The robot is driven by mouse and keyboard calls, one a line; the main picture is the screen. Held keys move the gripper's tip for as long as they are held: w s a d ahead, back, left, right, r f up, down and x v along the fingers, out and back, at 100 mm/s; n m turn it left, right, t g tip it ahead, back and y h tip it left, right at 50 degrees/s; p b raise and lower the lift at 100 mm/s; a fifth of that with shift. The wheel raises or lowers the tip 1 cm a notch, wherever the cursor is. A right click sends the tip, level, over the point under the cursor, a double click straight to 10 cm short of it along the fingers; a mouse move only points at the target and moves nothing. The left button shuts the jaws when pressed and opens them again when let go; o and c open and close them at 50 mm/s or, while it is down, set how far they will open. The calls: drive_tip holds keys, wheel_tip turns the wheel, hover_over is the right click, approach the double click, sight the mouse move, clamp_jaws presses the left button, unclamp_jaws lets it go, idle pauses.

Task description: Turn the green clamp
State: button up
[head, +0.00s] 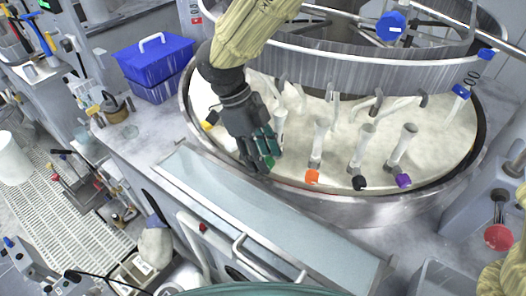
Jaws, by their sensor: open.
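The green clamp (269,162) sits at the near rim of the round platen (440,135), in the head view. Its green end shows at the tip of my gripper, and a pale post (280,124) rises just to the right. My dark grey gripper (258,155) points down at the green clamp with its fingers close about it. The jaws are open. The fingers hide part of the clamp, and I cannot tell whether they touch it.
Along the same rim stand an orange clamp (312,177), a black clamp (359,183) and a purple clamp (403,181), to the right. A yellow one (211,118) is at left. A metal ring wall (350,72) stands behind. Blue bins (155,60) sit at upper left.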

drive_tip(key=shift+w+f, duration=0.3)
drive_tip(key=shift+s+r, duration=0.1)
drive_tip(key=shift+s, duration=0.1)
drive_tip(key=c, duration=0.4)
clamp_jaws()
drive_tip(key=shift+r+p, duration=0.1)
drive_tip(key=shift+p, duration=0.55)
drive_tip(key=shift+a+h+p, duration=0.1)
drive_tip(key=shift+h+p, duration=0.25)
drive_tip(key=shift+h, duration=0.05)
drive_tip(key=shift+w+a+f+g+h+p, duration=0.15)
drive_tip(key=shift+g+h+p, duration=0.2)
drive_tip(key=shift+h+p, duration=0.25)
drive_tip(key=shift+w+a+f+g+h+p, duration=0.15)
drive_tip(key=shift+g+h+p, duration=0.25)
drive_tip(key=shift+p, duration=0.35)
drive_tip(key=shift+s+d+f, duration=0.1)
drive_tip(key=shift+s, duration=0.05)
